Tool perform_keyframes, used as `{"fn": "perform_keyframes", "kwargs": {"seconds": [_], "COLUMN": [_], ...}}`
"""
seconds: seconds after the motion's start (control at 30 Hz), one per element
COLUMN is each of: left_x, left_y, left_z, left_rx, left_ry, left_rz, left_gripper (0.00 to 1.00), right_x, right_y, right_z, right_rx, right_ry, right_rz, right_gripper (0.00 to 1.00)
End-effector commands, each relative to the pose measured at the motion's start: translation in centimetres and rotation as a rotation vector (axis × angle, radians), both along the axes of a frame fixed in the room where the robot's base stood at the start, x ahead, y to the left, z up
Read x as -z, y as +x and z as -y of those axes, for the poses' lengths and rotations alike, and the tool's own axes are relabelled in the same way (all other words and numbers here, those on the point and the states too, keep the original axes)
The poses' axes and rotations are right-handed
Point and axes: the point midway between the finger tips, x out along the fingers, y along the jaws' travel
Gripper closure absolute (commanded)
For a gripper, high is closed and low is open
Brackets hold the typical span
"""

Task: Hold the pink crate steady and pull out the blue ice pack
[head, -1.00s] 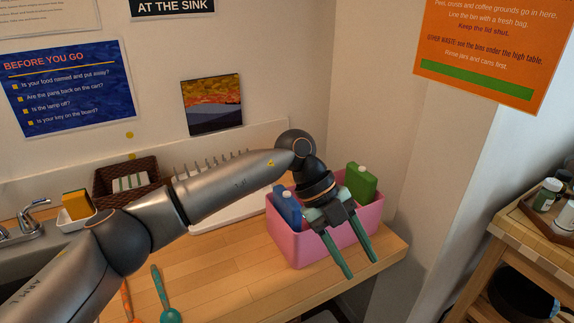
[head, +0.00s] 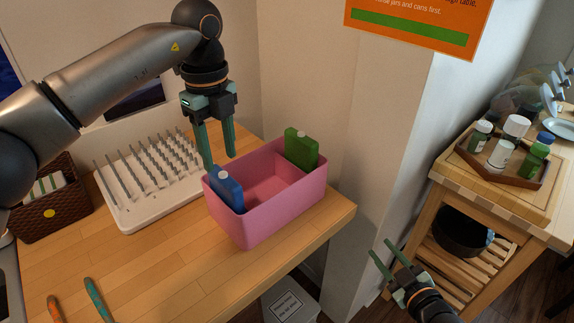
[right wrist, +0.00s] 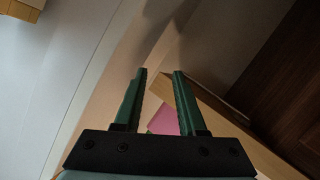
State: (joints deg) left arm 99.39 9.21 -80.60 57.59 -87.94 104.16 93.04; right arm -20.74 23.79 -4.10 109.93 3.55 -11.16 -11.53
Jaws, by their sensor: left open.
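The pink crate (head: 268,218) stands on the wooden counter near its right corner. The blue ice pack (head: 227,188) stands upright inside the crate at its left end. A green pack (head: 301,149) stands at the far right end. My left gripper (head: 217,160) is open and empty, pointing down above and behind the crate's left end, apart from the blue pack. My right gripper (head: 382,254) is open and empty, off the counter to the right of the crate. In the right wrist view a piece of pink (right wrist: 163,121), likely the crate, shows beyond the fingers.
A white drying rack (head: 150,205) with pegs stands left of the crate, and a brown basket (head: 50,212) further left. Utensils (head: 97,300) lie at the front left. A wooden cart (head: 440,186) with a tray of bottles stands right. The counter before the crate is clear.

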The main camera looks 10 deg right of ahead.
Motion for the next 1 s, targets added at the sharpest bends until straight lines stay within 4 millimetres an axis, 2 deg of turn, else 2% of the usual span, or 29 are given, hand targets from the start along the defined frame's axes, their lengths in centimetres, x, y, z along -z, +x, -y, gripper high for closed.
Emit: {"fn": "perform_keyframes", "kwargs": {"seconds": [0.03,0.1,0.17,0.4,0.6,0.8,0.9,0.97,1.0], "left_x": [0.0,0.0,0.0,0.0,0.0,0.0,0.0,0.0,0.0], "left_y": [0.0,0.0,0.0,0.0,0.0,0.0,0.0,0.0,0.0], "left_z": [0.0,0.0,0.0,0.0,0.0,0.0,0.0,0.0,0.0], "left_rx": [0.000,0.000,0.001,0.001,0.001,0.001,0.001,0.001,0.001], "left_ry": [-0.001,-0.001,-0.001,-0.001,-0.001,-0.001,-0.001,-0.001,-0.001], "left_rz": [-0.001,-0.001,-0.001,-0.001,-0.001,-0.001,-0.001,0.000,-0.001], "left_gripper": [0.50,0.50,0.50,0.50,0.50,0.50,0.50,0.50,0.50], "right_x": [-2.7,-6.1,-8.6,-17.1,-25.5,-34.5,-37.7,-38.0,-37.3], "right_y": [2.0,4.4,6.3,12.4,16.1,18.4,19.6,20.7,21.5], "right_z": [0.8,1.3,1.1,-1.4,-3.7,-6.0,-7.8,-9.7,-11.3], "right_rx": [-0.013,-0.031,-0.041,-0.082,-0.115,-0.144,-0.174,-0.216,-0.256], "right_ry": [-0.047,-0.098,-0.121,-0.167,-0.217,-0.280,-0.313,-0.337,-0.357], "right_rz": [0.073,0.163,0.223,0.400,0.549,0.699,0.717,0.666,0.606], "right_gripper": [0.60,0.60,0.60,0.60,0.60,0.60,0.60,0.60,0.60]}}
